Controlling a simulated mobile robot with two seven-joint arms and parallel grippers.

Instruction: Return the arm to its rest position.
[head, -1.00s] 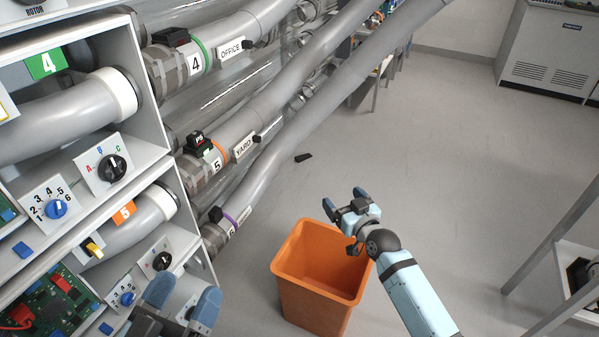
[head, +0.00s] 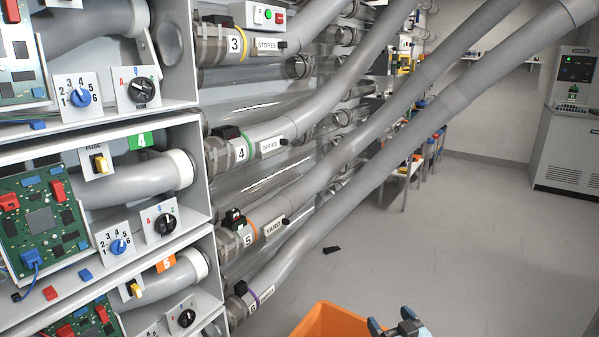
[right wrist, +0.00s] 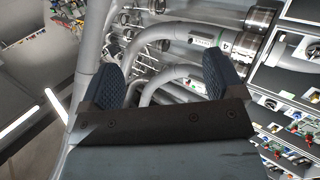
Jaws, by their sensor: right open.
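My right gripper (head: 392,326) shows at the bottom edge of the head view, cut off by the frame, beside the orange bin (head: 328,322). In the right wrist view its two dark blue finger pads (right wrist: 167,80) stand wide apart with nothing between them. Grey tubes and the cabinet show beyond the fingers, apart from them. My left gripper is out of view in the head view now.
At left stands a cabinet (head: 206,150) with circuit boards, dials and switches. Large grey tubes (head: 372,140) slope from it up to the right. A small black piece (head: 331,249) lies on the open grey floor (head: 450,235). A grey machine (head: 572,150) stands at the far right.

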